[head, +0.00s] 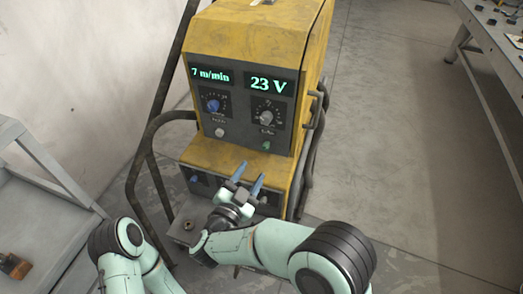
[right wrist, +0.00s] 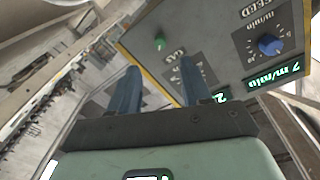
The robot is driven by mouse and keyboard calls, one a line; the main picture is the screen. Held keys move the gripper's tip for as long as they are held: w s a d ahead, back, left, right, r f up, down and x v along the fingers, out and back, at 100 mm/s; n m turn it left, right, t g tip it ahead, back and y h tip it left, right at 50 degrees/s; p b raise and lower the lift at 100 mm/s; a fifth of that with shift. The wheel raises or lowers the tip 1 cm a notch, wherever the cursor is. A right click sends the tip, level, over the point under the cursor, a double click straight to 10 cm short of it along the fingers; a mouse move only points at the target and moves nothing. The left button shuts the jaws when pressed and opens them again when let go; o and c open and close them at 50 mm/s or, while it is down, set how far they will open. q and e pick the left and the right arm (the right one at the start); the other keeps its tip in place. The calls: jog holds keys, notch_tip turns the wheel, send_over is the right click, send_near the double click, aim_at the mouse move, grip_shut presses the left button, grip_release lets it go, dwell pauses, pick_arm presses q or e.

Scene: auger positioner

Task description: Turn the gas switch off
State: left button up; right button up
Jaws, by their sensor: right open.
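The yellow welding machine (head: 245,35) has a dark front panel with two lit displays. The green gas switch (head: 266,145) sits at the panel's lower right, under a grey knob (head: 266,117). It also shows in the right wrist view (right wrist: 160,43), beside the GAS label; whether it is on or off cannot be told. My right gripper (head: 250,172) is open and empty, its blue fingers pointing toward the panel just below the switch in the head view. In the right wrist view, the right finger covers part of the panel. My left arm shows at lower left; its gripper is out of view.
A blue knob (head: 212,103) and a pale button (head: 220,132) are on the panel's left. A dark tube frame (head: 133,180) stands left of the machine. A grey shelf (head: 35,215) is at far left and a workbench (head: 490,45) at upper right. The floor to the right is clear.

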aim_at(264, 149)
jog(key=x, duration=0.9)
jog(key=shift+w, duration=0.15)
jog(key=shift+p, duration=0.3)
grip_shut()
